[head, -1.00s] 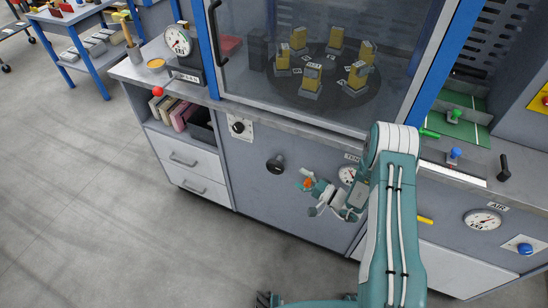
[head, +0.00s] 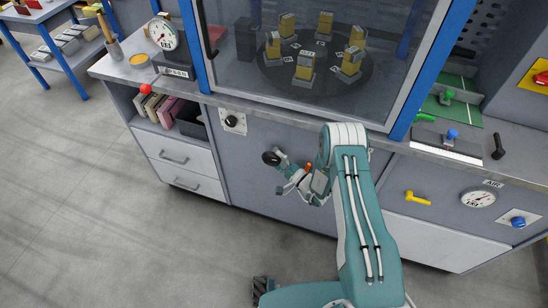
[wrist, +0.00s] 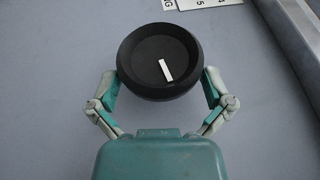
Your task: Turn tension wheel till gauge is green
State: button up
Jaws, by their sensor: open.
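The tension wheel (head: 271,158) is a round black knob on the grey cabinet front. My gripper (head: 281,173) is open in front of the cabinet. In the wrist view my gripper (wrist: 160,82) has one finger at each side of the wheel's lower part; I cannot tell whether they touch it.
A glass-fronted case (head: 310,60) with yellow-topped blocks on a dark turntable stands above. An air gauge (head: 478,198), a yellow handle (head: 417,198) and a blue knob (head: 518,221) are on the right. A smaller black knob (head: 232,121) sits upper left. The floor at left is clear.

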jog(key=shift+w+a, duration=0.25)
jog(key=shift+w+d, duration=0.1)
jog(key=shift+d, duration=0.15)
jog(key=shift+w, duration=0.15)
jog(key=shift+c, duration=0.4)
jog(key=shift+a, duration=0.2)
jog(key=c, duration=0.9)
jog(key=shift+f, duration=0.1)
jog(key=shift+s+f, duration=0.15)
jog(key=shift+s, duration=0.15)
jog(key=o, duration=1)
jog(key=shift+s, duration=0.1)
